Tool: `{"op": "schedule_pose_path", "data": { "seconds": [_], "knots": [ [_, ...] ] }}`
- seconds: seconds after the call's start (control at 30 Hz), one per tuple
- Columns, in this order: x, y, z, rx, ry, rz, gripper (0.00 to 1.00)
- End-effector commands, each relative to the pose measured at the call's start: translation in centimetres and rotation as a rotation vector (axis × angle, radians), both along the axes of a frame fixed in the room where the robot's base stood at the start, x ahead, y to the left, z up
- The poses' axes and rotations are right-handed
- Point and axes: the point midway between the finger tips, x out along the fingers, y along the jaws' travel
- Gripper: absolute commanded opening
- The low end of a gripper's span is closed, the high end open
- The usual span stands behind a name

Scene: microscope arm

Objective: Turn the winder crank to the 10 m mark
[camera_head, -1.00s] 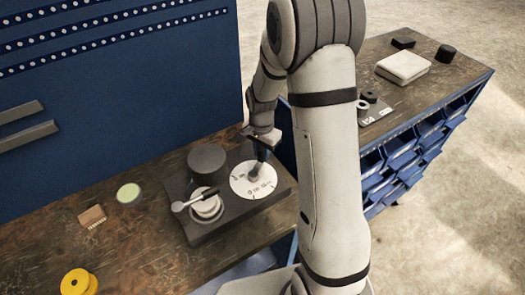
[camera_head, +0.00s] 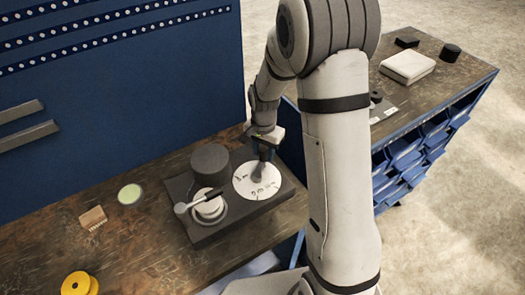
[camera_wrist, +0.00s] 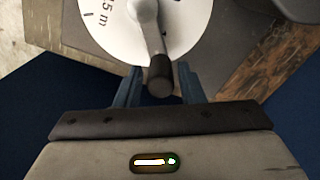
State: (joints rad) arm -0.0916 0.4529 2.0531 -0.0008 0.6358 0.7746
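The winder (camera_head: 225,228) is a dark base on the wooden bench, with a black cylinder, a small pale drum with a lever, and a white marked dial (camera_head: 245,190). The dial also shows in the wrist view (camera_wrist: 108,42), with a mark reading "5 m", perhaps cut off, at its left. The grey crank (camera_wrist: 150,35) runs from the dial's middle to a dark knob (camera_wrist: 160,75). My gripper (camera_wrist: 159,72) has its fingers on either side of the knob, with narrow gaps visible. In the head view my gripper (camera_head: 264,152) is over the dial; the 10 m mark is too small to read surely.
A pale green disc (camera_head: 130,194), a small brown block (camera_head: 93,217) and a yellow spool (camera_head: 78,284) lie on the bench to the left. A blue pegboard panel (camera_head: 110,100) stands behind. Another bench with blue bins (camera_head: 405,155) is at right.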

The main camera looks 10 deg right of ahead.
Motion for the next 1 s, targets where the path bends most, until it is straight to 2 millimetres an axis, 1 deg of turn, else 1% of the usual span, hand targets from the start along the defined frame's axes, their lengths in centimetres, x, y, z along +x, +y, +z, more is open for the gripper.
{"op": "schedule_pose_path", "data": {
  "seconds": [0.03, 0.1, 0.33, 0.4, 0.47, 0.7, 0.8, 0.9, 1.0],
  "knots": [
    [0.0, 0.1, 0.0, 0.000, 0.000, 0.001, 0.39],
    [0.0, 0.1, 0.0, 0.000, 0.000, 0.002, 0.45],
    [0.0, 0.2, 0.0, 0.001, -0.001, 0.002, 0.45],
    [0.0, 0.2, 0.4, 0.001, -0.002, 0.002, 0.45],
    [0.1, 0.2, 1.0, 0.000, -0.004, 0.002, 0.45],
    [0.1, 0.2, 5.0, 0.001, -0.006, 0.002, 0.45],
    [0.1, 0.1, 6.4, 0.000, -0.004, 0.002, 0.45],
    [0.1, 0.2, 7.3, 0.000, -0.003, 0.003, 0.45],
    [0.0, 0.2, 7.8, 0.001, -0.001, 0.003, 0.45]
  ]
}}
